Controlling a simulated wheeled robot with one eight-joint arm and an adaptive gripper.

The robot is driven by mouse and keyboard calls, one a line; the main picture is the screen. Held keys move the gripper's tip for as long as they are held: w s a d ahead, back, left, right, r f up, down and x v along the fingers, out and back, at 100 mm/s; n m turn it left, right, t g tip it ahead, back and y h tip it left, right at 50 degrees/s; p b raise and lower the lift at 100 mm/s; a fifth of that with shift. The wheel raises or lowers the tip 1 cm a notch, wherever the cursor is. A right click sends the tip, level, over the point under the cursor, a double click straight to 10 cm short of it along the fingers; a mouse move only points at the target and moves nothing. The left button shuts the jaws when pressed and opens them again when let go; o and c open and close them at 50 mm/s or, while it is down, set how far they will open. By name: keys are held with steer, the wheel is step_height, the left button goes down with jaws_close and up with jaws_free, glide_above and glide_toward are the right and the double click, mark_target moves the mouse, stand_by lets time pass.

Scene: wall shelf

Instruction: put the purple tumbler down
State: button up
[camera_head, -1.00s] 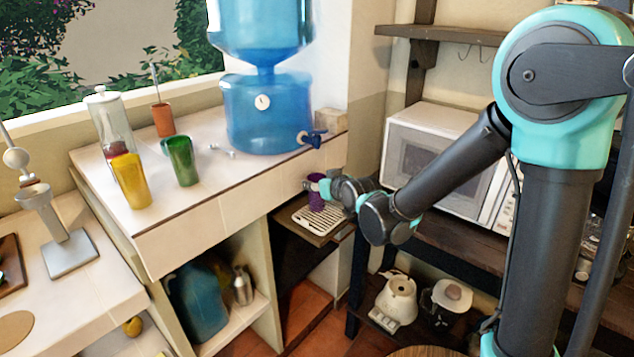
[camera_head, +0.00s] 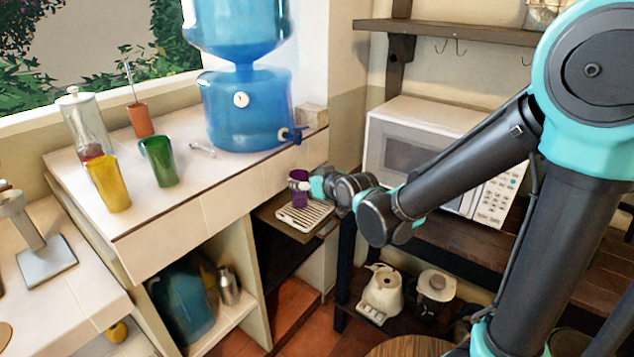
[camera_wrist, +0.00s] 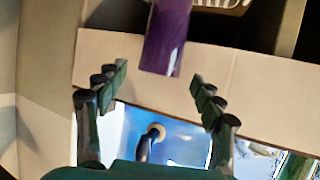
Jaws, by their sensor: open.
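The purple tumbler (camera_head: 300,197) stands upright on the slatted drip tray (camera_head: 312,217), below the tap of the blue water dispenser (camera_head: 245,120). My gripper (camera_head: 298,185) is at the tumbler, reaching in from the right. In the wrist view the tumbler (camera_wrist: 166,40) shows at the top, between and slightly beyond the fingertips. The two fingers of my gripper (camera_wrist: 160,82) are spread, with a visible gap on each side of the tumbler. The tumbler's base is cut off in the wrist view.
A yellow tumbler (camera_head: 108,184) and a green tumbler (camera_head: 159,162) stand on the tiled counter, left of the dispenser. A white microwave (camera_head: 410,150) stands close behind my arm. The blue tap (camera_head: 292,135) hangs above the tray.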

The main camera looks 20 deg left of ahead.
steer(key=v, duration=0.6)
steer(key=shift+s+d, duration=0.25)
steer(key=shift+r, duration=0.1)
steer(key=d+f+m+g+h, duration=0.1)
steer(key=d+f+m+h, duration=0.2)
steer(key=d, duration=0.7)
steer(key=d+f+m+h, duration=0.1)
steer(key=d+f+h, duration=0.2)
steer(key=d+f, duration=0.55)
steer(key=s+d+f+m+g+h, duration=0.1)
steer(key=s+d+f+m+g, duration=0.1)
steer(key=s+d, duration=0.3)
steer(key=s+d+f+m+g+h, duration=0.2)
steer(key=s+d, duration=0.4)
steer(key=d, duration=0.8)
steer(key=shift+f+m+h, duration=0.3)
steer(key=shift+f+m, duration=0.2)
steer(key=shift+f, duration=0.05)
steer(key=shift+w, duration=0.1)
